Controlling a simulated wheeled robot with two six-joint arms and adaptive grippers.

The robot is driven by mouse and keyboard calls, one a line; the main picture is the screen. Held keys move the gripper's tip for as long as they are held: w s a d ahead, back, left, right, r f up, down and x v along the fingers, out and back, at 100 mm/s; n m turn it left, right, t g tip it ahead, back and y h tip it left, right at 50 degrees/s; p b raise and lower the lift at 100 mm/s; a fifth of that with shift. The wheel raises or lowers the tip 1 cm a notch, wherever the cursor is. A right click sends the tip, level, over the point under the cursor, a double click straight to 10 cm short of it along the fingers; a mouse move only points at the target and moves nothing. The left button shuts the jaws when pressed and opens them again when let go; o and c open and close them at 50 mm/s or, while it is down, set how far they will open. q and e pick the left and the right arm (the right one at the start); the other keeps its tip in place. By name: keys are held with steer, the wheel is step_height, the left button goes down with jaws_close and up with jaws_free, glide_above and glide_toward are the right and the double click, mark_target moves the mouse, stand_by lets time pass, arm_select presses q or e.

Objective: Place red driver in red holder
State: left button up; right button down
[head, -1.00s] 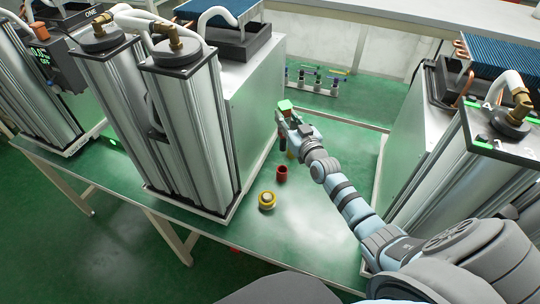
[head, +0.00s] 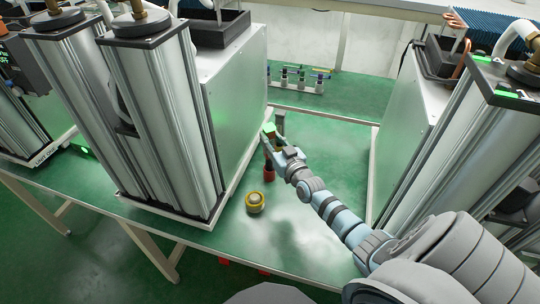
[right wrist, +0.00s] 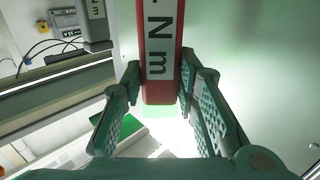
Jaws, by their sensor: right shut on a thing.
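My right gripper (head: 270,140) is shut on the red driver, above the green bench beside the left machine. In the right wrist view the red driver (right wrist: 161,85) sits between the fingers. Its body is red with a grey face lettered "N m", and a green glow shows at its near end. The red holder (head: 269,175) is a small red cup on the bench, just below the gripper in the head view. The gripper partly covers it there. I cannot tell the exact gap between driver and holder. My left gripper is not in view.
A yellow holder (head: 255,203) with a round grey top stands in front of the red one. Tall machines with metal columns flank the space at left (head: 165,120) and right (head: 450,150). A rack with several drivers (head: 296,80) stands at the back.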

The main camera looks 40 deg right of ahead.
step_height(320, 180, down, 4)
steer(key=b, duration=0.3)
steer(key=shift+s+a+r, duration=0.1)
steer(key=shift+r, duration=0.1)
steer(key=c, duration=1.7)
jaws_free()
steer(key=shift+f, duration=0.1)
steer(key=o, duration=0.5)
steer(key=shift+c, duration=0.2)
